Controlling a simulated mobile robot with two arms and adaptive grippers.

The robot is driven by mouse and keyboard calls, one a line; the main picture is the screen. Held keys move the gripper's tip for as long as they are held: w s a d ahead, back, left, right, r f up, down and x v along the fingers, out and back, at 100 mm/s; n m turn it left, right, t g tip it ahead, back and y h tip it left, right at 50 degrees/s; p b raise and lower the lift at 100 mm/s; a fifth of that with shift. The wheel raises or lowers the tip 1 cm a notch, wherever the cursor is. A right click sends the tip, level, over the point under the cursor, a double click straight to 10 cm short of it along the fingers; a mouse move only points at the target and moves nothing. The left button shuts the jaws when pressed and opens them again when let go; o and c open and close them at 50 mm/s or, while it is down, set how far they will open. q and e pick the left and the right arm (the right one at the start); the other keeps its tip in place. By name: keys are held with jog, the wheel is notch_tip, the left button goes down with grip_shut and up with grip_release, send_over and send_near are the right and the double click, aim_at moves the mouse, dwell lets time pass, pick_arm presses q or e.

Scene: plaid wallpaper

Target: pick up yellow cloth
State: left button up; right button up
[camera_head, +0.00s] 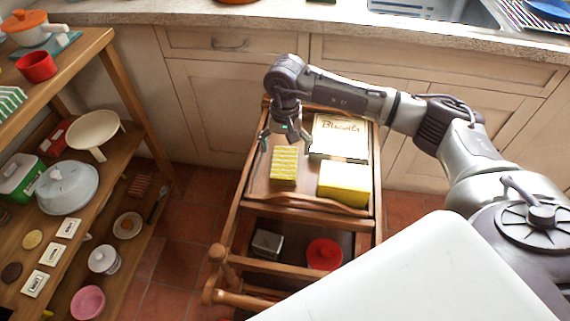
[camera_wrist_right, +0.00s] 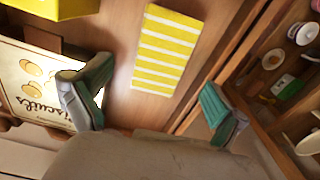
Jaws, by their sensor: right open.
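The yellow cloth (camera_head: 284,165), striped with white, lies flat on the top tray of the wooden cart (camera_head: 263,190). In the right wrist view the cloth (camera_wrist_right: 168,50) lies ahead of my fingers, between their lines. My right gripper (camera_head: 283,140) is above the tray, just behind the cloth, pointing down. In the wrist view its two green-grey fingers (camera_wrist_right: 148,102) are spread wide with nothing between them. It does not touch the cloth as far as I can see. My left gripper is not in view.
A biscuits box (camera_head: 340,137) and a yellow box (camera_head: 343,183) stand on the tray right of the cloth. A red pot (camera_head: 324,254) and a metal tin (camera_head: 267,243) are on the lower shelf. A loaded shelf (camera_head: 128,110) stands left; cabinets (camera_head: 215,110) are behind.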

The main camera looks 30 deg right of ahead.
aim_at(285, 161)
notch_tip(285, 161, down, 5)
jog(key=shift+s+r, duration=0.1)
jog(key=shift+r, duration=0.05)
jog(key=c, duration=1.2)
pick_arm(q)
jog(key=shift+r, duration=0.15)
pick_arm(e)
jog(key=shift+r, duration=0.55)
notch_tip(285, 161, up, 3)
jog(key=shift+f, duration=0.15)
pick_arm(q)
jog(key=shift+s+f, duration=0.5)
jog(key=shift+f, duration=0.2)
pick_arm(e)
jog(key=shift+s+d+r, duration=0.3)
jog(key=shift+s+r, duration=0.85)
jog(key=shift+s, duration=0.75)
jog(key=shift+s+d+r, duration=0.25)
jog(key=shift+s+r, duration=0.95)
jog(key=shift+s, duration=0.75)
jog(key=shift+s+d+r, duration=0.3)
jog(key=shift+s+r, duration=0.85)
jog(key=shift+s, duration=0.75)
